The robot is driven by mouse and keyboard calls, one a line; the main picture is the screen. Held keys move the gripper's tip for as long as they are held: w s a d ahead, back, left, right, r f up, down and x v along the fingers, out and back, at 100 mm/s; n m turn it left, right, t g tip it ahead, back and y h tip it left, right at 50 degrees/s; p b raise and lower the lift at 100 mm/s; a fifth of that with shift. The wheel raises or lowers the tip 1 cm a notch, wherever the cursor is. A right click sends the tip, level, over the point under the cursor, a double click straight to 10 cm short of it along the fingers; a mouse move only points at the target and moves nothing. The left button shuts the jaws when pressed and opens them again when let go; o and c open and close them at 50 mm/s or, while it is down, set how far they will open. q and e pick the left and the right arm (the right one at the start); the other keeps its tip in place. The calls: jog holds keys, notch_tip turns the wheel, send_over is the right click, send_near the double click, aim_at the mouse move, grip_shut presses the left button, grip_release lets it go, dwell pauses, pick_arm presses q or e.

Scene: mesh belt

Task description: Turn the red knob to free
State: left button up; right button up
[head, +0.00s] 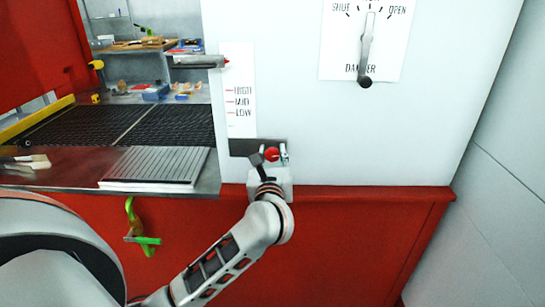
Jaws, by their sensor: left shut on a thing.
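The red knob (271,154) sits low on the pale panel, beside a dark plate below the printed height scale. My left gripper (270,161) reaches up to it from below and is shut on it, with one finger at each side. The fingers and wrist hide part of the knob and its mount, and I cannot read any marking for its position. My right gripper is not in view.
A damper lever (366,50) hangs on a white label at upper right. A grey bar (196,62) juts out left of the scale (240,105). The dark mesh belt (110,124) and a ribbed grey plate (155,167) lie left. A green-handled clamp (140,228) hangs below.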

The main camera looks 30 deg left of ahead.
pick_arm(q)
jog(key=n+b, duration=0.3)
jog(key=f+n+b, duration=0.1)
jog(key=n+b, duration=0.2)
jog(key=shift+a+b, duration=0.1)
jog(key=shift+b, duration=0.25)
jog(key=shift+n+b, duration=0.45)
jog(key=shift+n, duration=0.05)
jog(key=n+b, duration=0.2)
jog(key=shift+f+n+b, duration=0.1)
jog(key=shift+n+b, duration=0.2)
jog(key=shift+b, duration=0.1)
jog(key=shift+n+b, duration=0.85)
jog(key=shift+n, duration=0.05)
jog(key=n+b, duration=0.2)
jog(key=shift+n, duration=0.3)
jog(key=shift+n+b, duration=0.8)
jog(key=shift+n, duration=0.1)
jog(key=shift+r+n, duration=0.2)
jog(key=shift+n, duration=0.1)
jog(key=shift+s+r+b, duration=0.1)
jog(key=shift+r+b, duration=0.05)
jog(key=shift+b, duration=0.2)
jog(key=shift+n, duration=0.3)
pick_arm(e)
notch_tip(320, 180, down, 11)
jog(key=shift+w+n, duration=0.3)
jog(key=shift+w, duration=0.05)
